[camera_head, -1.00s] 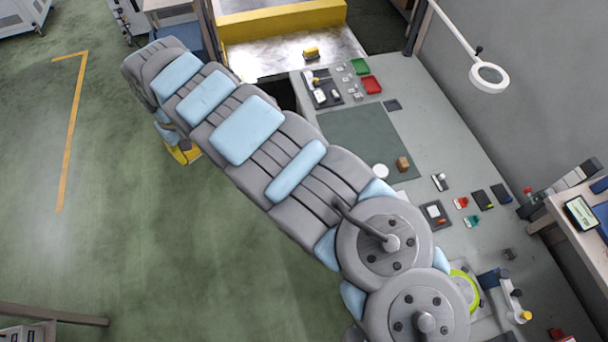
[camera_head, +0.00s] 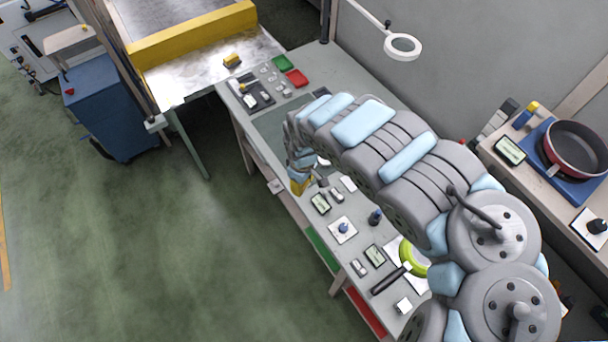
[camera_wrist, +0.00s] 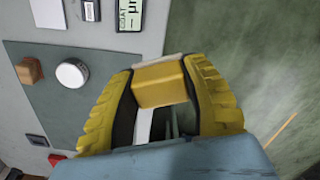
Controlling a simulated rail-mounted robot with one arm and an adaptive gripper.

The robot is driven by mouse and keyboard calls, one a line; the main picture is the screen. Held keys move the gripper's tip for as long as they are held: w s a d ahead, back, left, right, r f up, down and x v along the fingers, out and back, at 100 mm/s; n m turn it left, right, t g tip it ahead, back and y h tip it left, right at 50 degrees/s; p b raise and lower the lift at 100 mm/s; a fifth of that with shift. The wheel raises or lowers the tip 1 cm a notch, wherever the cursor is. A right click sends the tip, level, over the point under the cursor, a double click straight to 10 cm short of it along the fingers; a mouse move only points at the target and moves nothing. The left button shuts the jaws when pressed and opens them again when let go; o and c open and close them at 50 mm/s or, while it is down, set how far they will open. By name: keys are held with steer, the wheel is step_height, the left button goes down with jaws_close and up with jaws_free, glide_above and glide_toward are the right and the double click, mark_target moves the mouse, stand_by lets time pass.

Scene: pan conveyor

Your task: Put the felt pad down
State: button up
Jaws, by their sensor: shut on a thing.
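My gripper (camera_wrist: 160,75) is shut on a yellow-orange block with a pale thin layer along its far edge, which I take as the felt pad (camera_wrist: 160,86). In the wrist view it sits between the two yellow ribbed fingers, by the bench's edge, with floor to the right. I cannot tell how high it is above the bench. In the head view my gripper (camera_head: 300,182) is at the bench's left edge, beside the green mat (camera_head: 268,126). The pad cannot be made out there.
A white round puck (camera_wrist: 71,74) and a brown block (camera_wrist: 29,70) are on the mat. A gauge (camera_wrist: 130,14) and a white card (camera_wrist: 48,14) lie beyond it. A red tray (camera_head: 297,77) is at the back. A pan (camera_head: 576,148) stands at the right.

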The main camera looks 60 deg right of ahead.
steer(key=s+f, duration=0.1)
steer(key=s, duration=0.3)
steer(key=w+d+f+b, duration=0.2)
steer(key=d+b, duration=0.1)
steer(key=b, duration=0.1)
steer(key=w+d+f+b, duration=0.2)
steer(key=b, duration=0.1)
steer(key=w+d+f+b, duration=0.2)
steer(key=d+b, duration=0.1)
steer(key=b, duration=0.1)
steer(key=shift+w+d+f+b, duration=0.25)
steer(key=shift+w+d+b, duration=0.05)
steer(key=shift+w+d, duration=0.1)
steer(key=shift+w+d+f+b, duration=0.4)
steer(key=shift+w+d+f, duration=0.1)
steer(key=shift+f, duration=0.25)
steer(key=shift+w+d+f+b, duration=0.15)
steer(key=shift+d+f+b, duration=0.15)
steer(key=shift+f, duration=0.3)
steer(key=shift+w+d+f+b, duration=0.25)
steer(key=shift+d+f+b, duration=0.05)
steer(key=shift+f+b, duration=0.1)
